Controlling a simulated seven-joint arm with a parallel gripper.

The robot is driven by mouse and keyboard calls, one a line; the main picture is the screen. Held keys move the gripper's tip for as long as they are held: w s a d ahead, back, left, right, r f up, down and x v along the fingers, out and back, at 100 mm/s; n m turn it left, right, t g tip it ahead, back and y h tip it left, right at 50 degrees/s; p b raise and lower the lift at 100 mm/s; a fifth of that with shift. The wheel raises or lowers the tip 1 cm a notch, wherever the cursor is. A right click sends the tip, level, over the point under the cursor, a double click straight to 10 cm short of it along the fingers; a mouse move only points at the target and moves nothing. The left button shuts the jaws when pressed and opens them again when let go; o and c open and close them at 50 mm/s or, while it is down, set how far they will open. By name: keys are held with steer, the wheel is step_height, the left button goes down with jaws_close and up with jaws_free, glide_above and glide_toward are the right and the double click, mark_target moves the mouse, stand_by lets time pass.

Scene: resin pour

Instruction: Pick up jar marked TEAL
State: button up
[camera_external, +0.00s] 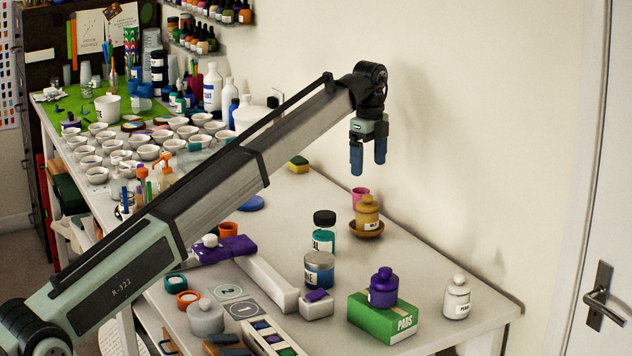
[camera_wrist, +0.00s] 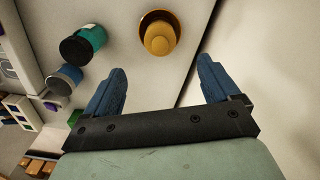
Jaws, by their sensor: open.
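The teal jar (camera_external: 323,240) has a black lid and a white label of which only the end, seemingly "AL", shows. It stands upright on the table, partly behind a blue-grey jar (camera_external: 319,270) whose label ends in "NE". In the wrist view the teal jar (camera_wrist: 92,38) is at the upper left, left of my blue fingers. My gripper (camera_external: 368,160) is open and empty, pointing down, high above the table and up and right of the teal jar. It also shows in the wrist view (camera_wrist: 165,85), with a wide gap between the fingers.
A mustard jar (camera_external: 367,212) stands in a brown saucer (camera_external: 378,232) right of the teal jar, near the wall. A purple jar (camera_external: 383,288) sits on a green box (camera_external: 405,320). A white jar (camera_external: 457,297) is at the right. A long white block (camera_external: 265,282) lies left.

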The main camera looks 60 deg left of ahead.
steer(key=shift+a+r, duration=0.1)
steer(key=shift+r, duration=0.1)
steer(key=s+d+r, duration=0.2)
steer(key=s, duration=0.6)
steer(key=m, duration=0.3)
glide_above(325, 214)
steer(key=f, duration=0.1)
step_height(325, 214, down, 9)
steer(key=shift+a+r+m, duration=0.1)
steer(key=shift+a+m, duration=0.05)
steer(key=shift+m, duration=0.85)
steer(key=shift+d+f, duration=0.2)
steer(key=shift+f, duration=2.4)
steer(key=c, duration=1.2)
steer(key=shift+r, duration=0.15)
